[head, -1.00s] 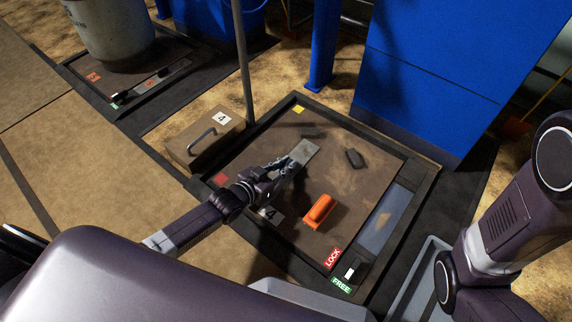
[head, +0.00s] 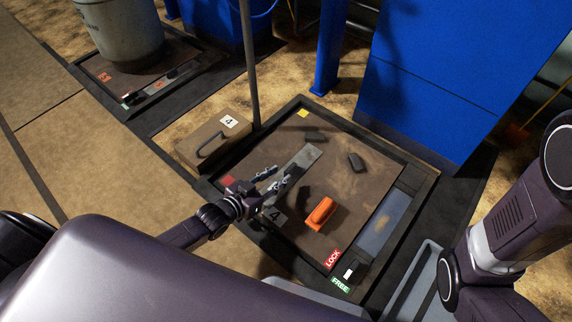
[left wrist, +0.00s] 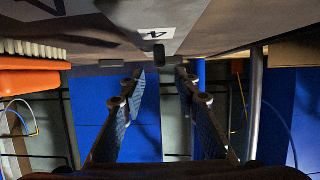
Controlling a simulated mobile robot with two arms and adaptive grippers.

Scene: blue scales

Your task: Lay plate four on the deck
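A brown box-like block with a white label 4 and a dark bar handle, which I take as plate four (head: 212,143), rests beside the left edge of the brown deck (head: 345,200). My left gripper (head: 275,179) is open and empty above the deck's near-left part, apart from plate four. Its spread fingers show in the left wrist view (left wrist: 160,88). My right arm stands at the right; its gripper is out of frame.
An orange brush (head: 320,212) lies on the deck; it also shows in the left wrist view (left wrist: 30,65). Small dark pieces (head: 356,162) and a pale grey strip (head: 300,162) are there too. A thin grey post (head: 249,70) rises behind plate four. LOCK and FREE labels mark the front.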

